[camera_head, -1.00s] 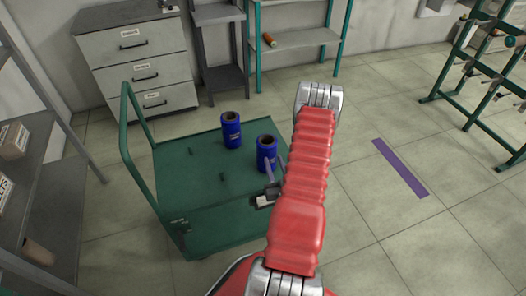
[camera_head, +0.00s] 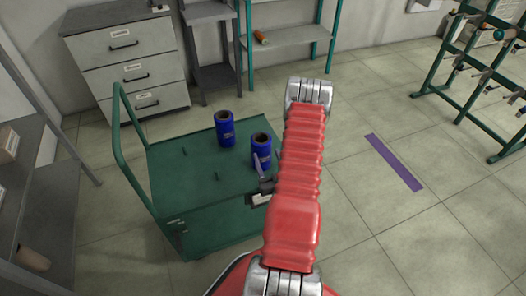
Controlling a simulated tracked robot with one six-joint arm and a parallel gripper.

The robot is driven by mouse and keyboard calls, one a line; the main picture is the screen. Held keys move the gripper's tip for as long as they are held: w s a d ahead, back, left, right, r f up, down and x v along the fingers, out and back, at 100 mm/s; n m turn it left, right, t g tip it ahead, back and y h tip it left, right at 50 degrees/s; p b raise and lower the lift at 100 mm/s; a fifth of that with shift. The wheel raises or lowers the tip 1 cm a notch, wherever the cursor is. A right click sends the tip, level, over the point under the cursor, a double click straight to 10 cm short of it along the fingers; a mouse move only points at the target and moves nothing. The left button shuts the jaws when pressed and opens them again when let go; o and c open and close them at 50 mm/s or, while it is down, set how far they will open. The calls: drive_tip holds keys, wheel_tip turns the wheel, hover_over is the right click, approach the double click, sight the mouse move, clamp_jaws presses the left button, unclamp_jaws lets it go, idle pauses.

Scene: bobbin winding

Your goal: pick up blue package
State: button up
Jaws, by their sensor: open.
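Two blue cylindrical packages with brown cores stand upright on the green cart (camera_head: 190,208). The farther blue package (camera_head: 225,131) stands clear near the back of the cart top. The nearer blue package (camera_head: 260,148) stands close to the cart's right side, just left of my red arm. My gripper (camera_head: 260,174) is small and grey in this view, at the near side of the nearer package. It is open and partly hidden by my arm, so contact with the package cannot be told.
Short pegs (camera_head: 217,176) stick up from the cart top. A grey drawer cabinet (camera_head: 125,57) stands behind, a shelf (camera_head: 40,200) at left, and a green rack (camera_head: 480,70) at right. The floor right of my arm is clear, with a purple strip (camera_head: 394,162).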

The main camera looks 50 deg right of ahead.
sight(260, 138)
drive_tip(key=o, duration=0.7)
drive_tip(key=x, duration=0.6)
drive_tip(key=shift+w+d, duration=0.1)
drive_tip(key=shift+w, duration=0.05)
drive_tip(key=shift+o, duration=0.2)
drive_tip(key=shift+w+d, duration=0.25)
drive_tip(key=shift+w, duration=0.05)
drive_tip(key=shift+w, duration=0.1)
drive_tip(key=x, duration=0.5)
drive_tip(key=shift+c, duration=0.6)
